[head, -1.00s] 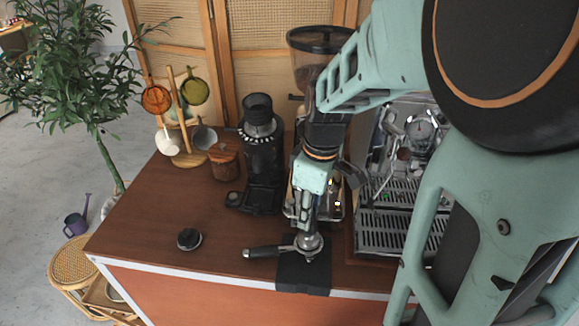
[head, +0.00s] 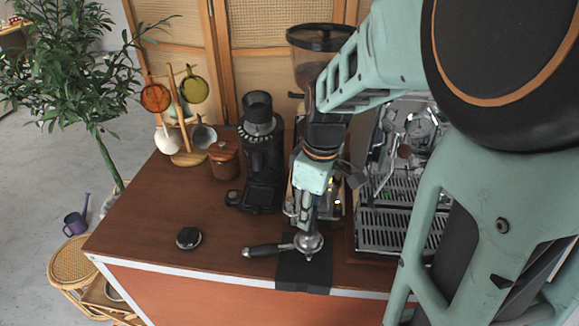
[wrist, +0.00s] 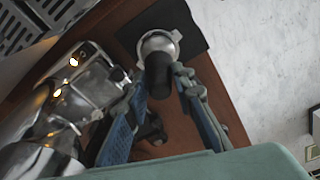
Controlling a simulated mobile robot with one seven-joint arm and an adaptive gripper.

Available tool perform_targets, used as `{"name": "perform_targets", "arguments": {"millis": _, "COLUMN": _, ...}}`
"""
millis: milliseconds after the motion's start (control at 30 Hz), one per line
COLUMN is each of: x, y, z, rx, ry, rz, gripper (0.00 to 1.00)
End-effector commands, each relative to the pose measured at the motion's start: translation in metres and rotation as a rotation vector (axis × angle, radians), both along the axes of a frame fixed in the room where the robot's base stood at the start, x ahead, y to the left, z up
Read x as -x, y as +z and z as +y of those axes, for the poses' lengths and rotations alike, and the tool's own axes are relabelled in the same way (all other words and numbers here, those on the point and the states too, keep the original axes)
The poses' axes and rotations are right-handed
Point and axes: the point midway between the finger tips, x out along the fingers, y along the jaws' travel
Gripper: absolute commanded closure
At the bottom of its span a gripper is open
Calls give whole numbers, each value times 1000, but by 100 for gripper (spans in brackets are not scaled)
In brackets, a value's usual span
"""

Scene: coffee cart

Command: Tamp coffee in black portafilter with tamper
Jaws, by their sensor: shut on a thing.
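The black portafilter (head: 268,250) lies at the front edge of the counter in the head view, its handle to the left and its metal head over a black mat (head: 303,281). My gripper (head: 308,226) is right above that head, pointing down. In the wrist view, my gripper (wrist: 162,84) is shut on the black handle of the tamper (wrist: 157,74). The tamper stands over the silver portafilter head (wrist: 160,42), with its base at or in the basket. The coffee is hidden, and I cannot tell how deep the base sits.
A round black piece (head: 188,238) lies on the counter to the left. A black grinder (head: 262,150), a wooden jar (head: 223,160) and a mug tree (head: 181,115) stand behind. The espresso machine (head: 400,230) is close on the right.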

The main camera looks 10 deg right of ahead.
Motion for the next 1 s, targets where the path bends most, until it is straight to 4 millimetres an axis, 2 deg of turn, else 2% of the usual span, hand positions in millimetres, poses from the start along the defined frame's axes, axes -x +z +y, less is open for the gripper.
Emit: {"name": "perform_targets", "arguments": {"millis": 1000, "x": 0, "y": -8, "z": 0, "rx": 1, "ry": 0, "rz": -1, "gripper": 100}}
